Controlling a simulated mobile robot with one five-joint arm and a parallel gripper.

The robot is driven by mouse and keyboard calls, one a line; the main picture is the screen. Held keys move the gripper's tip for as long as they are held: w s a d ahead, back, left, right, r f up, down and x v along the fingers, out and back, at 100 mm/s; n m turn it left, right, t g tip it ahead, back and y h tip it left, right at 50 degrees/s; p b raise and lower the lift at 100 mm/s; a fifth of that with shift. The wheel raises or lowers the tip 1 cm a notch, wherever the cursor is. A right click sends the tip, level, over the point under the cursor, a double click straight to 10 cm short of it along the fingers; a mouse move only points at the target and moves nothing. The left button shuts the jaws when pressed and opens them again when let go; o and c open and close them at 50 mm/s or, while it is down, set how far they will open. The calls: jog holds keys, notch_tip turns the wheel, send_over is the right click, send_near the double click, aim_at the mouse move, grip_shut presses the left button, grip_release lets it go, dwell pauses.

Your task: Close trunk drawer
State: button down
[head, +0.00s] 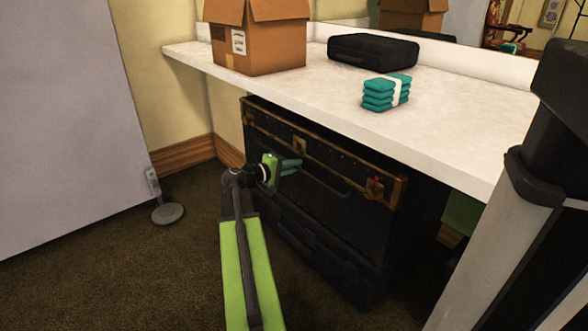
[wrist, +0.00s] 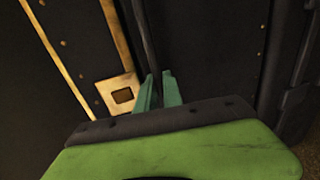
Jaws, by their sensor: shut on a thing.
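The black trunk (head: 385,222) with brass trim stands under the white counter, its studded front facing me. A dark handle (head: 328,186) runs across its front below the brass edge. My gripper (head: 291,165) is at the left part of this handle. In the wrist view my teal fingers (wrist: 158,92) are close together around a dark strip that looks like the handle (wrist: 147,40). A brass plate (wrist: 121,95) lies just left of the fingers. How far the trunk drawer stands out is hard to tell in the dark.
The white counter (head: 440,125) overhangs the trunk. On it are a cardboard box (head: 275,45), a black case (head: 372,50) and a teal banded stack (head: 378,98). A pale panel (head: 65,120) and a round-footed stand (head: 167,213) are at left. The brown carpet (head: 130,270) is open there.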

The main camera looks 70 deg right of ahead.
jog(key=c, duration=1.5)
grip_release()
jog(key=shift+s+d, duration=0.15)
jog(key=shift+s, duration=0.05)
jog(key=shift+r, duration=0.1)
jog(key=p+v, duration=0.3)
jog(key=v, duration=1.4)
jog(key=shift+w+a, duration=0.25)
jog(key=shift+a, duration=0.05)
